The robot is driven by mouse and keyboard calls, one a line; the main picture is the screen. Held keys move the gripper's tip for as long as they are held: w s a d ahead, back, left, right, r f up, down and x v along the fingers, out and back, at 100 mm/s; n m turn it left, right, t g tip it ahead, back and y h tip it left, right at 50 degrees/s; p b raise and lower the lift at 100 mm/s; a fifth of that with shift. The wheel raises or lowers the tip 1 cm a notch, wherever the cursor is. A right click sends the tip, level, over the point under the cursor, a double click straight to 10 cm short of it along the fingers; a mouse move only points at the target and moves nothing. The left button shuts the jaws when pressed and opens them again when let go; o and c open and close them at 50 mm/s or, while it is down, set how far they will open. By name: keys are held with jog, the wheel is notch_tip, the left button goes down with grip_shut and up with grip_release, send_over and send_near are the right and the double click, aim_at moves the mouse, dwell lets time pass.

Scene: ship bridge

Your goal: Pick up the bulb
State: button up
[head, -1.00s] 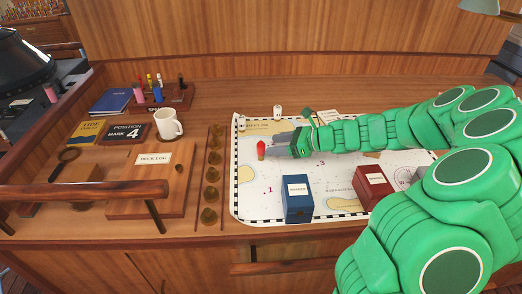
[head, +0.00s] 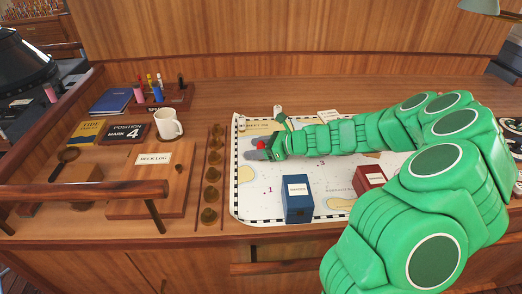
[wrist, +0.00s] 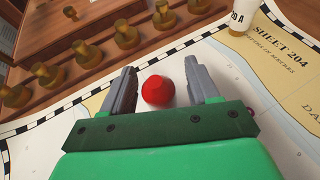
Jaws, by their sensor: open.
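The bulb (wrist: 157,90) has a red top and sits on the chart (wrist: 65,152). In the wrist view it lies between the two grey fingers of my gripper (wrist: 157,88), with a gap on each side. My gripper is open. In the head view my gripper (head: 255,150) is low over the left part of the chart, and the red top of the bulb (head: 262,142) shows just behind the fingers. The lower part of the bulb is hidden there.
A row of brass knobs (head: 211,175) stands left of the chart. A blue box (head: 297,199) and a dark red box (head: 368,179) stand at the chart's front. A small white cylinder (wrist: 241,22) stands beyond my gripper. A white mug (head: 168,124) is at the left.

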jog(key=c, duration=1)
jog(key=shift+r, duration=0.1)
